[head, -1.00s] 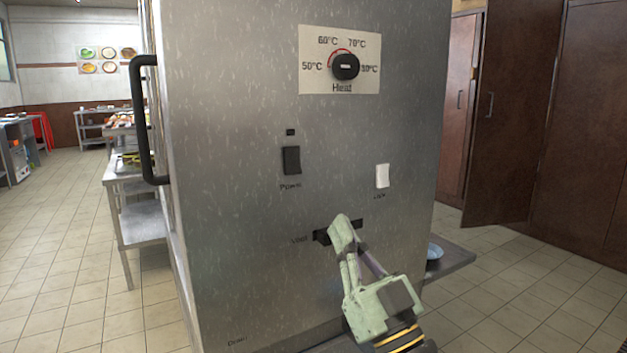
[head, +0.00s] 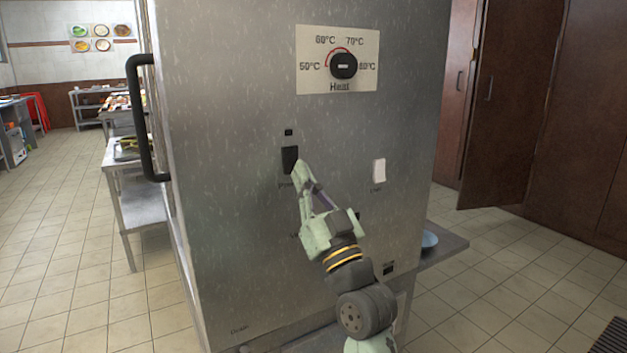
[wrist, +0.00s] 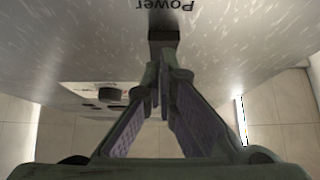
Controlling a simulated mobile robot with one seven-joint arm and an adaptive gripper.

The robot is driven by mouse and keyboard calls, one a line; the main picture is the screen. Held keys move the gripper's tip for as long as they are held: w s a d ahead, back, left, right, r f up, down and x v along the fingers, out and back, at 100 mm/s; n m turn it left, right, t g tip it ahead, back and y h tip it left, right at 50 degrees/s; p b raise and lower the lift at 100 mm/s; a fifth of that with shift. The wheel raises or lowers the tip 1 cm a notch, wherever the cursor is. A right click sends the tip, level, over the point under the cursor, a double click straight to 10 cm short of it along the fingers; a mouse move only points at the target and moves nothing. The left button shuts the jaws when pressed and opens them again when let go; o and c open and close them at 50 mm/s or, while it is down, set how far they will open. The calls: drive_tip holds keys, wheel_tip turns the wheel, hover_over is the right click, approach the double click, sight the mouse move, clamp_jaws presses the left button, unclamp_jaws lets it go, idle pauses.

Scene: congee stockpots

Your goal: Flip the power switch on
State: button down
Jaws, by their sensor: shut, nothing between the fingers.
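The black power switch (head: 289,158) is on the steel cabinet's front face, with a small dark indicator (head: 288,132) above it. My gripper (head: 299,165) is shut and empty, its tips at the lower part of the switch. In the wrist view the closed fingertips (wrist: 160,75) lie just in front of the dark switch (wrist: 163,36), under the upside-down "Power" label. I cannot tell whether they touch it. The fingers hide part of the switch and of its label in the head view.
A white switch (head: 379,170) is to the right on the same cabinet (head: 230,230). The heat knob (head: 343,65) is above. A black handle (head: 143,118) sticks out at the left edge. A shelf with a blue plate (head: 429,240) is at the right.

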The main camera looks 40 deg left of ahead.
drive_tip(key=shift+a, duration=0.1)
drive_tip(key=shift+w+a+f+b, duration=0.2)
drive_tip(key=shift+a+f+b, duration=0.25)
drive_tip(key=shift+b, duration=0.5)
drive_tip(key=shift+r, duration=0.25)
drive_tip(key=shift+d, duration=0.1)
